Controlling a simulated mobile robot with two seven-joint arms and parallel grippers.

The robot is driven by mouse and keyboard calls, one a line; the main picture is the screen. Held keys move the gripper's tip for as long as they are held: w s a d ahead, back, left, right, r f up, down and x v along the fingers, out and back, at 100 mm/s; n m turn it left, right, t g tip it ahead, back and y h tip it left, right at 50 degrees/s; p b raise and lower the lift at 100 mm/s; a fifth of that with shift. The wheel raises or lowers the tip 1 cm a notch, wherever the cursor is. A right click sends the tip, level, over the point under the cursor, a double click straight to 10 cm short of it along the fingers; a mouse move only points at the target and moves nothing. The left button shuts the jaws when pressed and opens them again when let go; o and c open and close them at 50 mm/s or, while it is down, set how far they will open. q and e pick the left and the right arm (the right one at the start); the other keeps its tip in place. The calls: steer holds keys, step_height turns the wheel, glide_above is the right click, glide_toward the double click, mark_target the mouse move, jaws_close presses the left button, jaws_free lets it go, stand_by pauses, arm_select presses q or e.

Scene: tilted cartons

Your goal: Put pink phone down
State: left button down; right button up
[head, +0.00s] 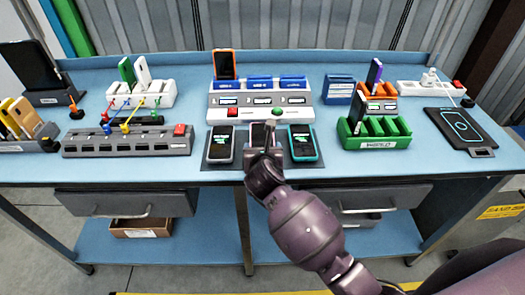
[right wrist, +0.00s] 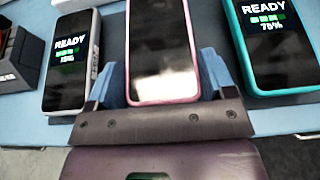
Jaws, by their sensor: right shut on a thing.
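The pink phone (right wrist: 163,50) has a pink rim and a dark, glossy screen. In the right wrist view it is between the blue fingers of my right gripper (right wrist: 163,80), which is shut on its sides near the lower end. In the head view the pink phone (head: 258,134) is partly hidden by my right gripper (head: 263,150). It is over the middle of the dark mat, between a white phone (head: 220,143) and a teal phone (head: 301,142). I cannot tell whether it touches the mat. My left gripper is not in view.
A white and grey charging station (head: 262,98) stands just behind, with an orange phone (head: 225,64) upright in it. A grey slotted rack (head: 125,141) is to the left and a green rack (head: 374,133) to the right. The neighbouring phones leave narrow gaps.

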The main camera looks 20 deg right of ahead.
steer(key=shift+f, duration=0.2)
steer(key=shift+f, duration=0.15)
steer(key=o, duration=1)
steer(key=shift+f+b, duration=0.1)
steer(key=shift+b, duration=0.25)
steer(key=v, duration=1.1)
steer(key=shift+f, duration=0.2)
steer(key=shift+s+d, duration=0.1)
steer(key=shift+d, duration=0.05)
